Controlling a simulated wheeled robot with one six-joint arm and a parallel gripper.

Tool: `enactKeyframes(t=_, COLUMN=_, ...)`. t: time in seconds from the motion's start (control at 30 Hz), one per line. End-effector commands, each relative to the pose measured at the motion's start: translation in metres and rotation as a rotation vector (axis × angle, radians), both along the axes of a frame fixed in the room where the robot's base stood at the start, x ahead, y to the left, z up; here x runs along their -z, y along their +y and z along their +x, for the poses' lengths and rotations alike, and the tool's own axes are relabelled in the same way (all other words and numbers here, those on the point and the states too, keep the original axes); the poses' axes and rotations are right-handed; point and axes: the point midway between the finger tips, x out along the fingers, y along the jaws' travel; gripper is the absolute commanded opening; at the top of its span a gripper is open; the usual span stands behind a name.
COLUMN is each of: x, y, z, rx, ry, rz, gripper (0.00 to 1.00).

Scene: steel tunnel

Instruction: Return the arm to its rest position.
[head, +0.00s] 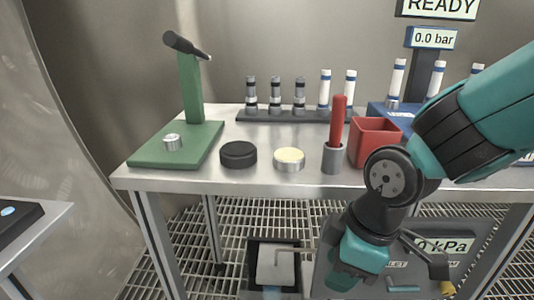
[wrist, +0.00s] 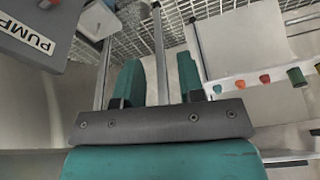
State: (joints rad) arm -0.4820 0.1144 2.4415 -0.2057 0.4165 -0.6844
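My arm comes in from the right in the head view and bends down in front of the table's front edge. Its teal end hangs low, below the tabletop, in front of the grated floor; the fingertips cannot be made out there. In the wrist view my gripper (wrist: 160,76) shows two teal fingers standing apart. Nothing is held between them; only a metal post and a pale wall show in the gap.
The steel table (head: 220,180) carries a green press (head: 190,90), a black puck (head: 238,155), a cream-topped puck (head: 289,159), a red-handled tool in a grey holder (head: 334,158), a red bin (head: 372,150) and a vial rack (head: 262,117). A kPa panel (head: 480,240) stands below, right.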

Motion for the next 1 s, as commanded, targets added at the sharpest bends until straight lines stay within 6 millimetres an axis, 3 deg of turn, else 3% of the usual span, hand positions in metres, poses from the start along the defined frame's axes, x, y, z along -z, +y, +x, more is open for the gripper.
enactKeyframes(t=0.1, x=-0.036, y=-0.015, z=-0.023, rx=0.221, ry=0.079, rz=0.067, gripper=0.36)
enactKeyframes(t=0.4, x=-0.086, y=-0.041, z=-0.081, rx=0.621, ry=0.242, rz=0.142, gripper=0.36)
enactKeyframes(t=0.43, x=-0.101, y=-0.04, z=-0.08, rx=0.617, ry=0.247, rz=0.138, gripper=0.36)
enactKeyframes(t=0.77, x=-0.185, y=-0.039, z=-0.078, rx=0.611, ry=0.246, rz=0.136, gripper=0.36)
enactKeyframes(t=1.0, x=-0.277, y=-0.039, z=-0.078, rx=0.61, ry=0.245, rz=0.137, gripper=0.36)
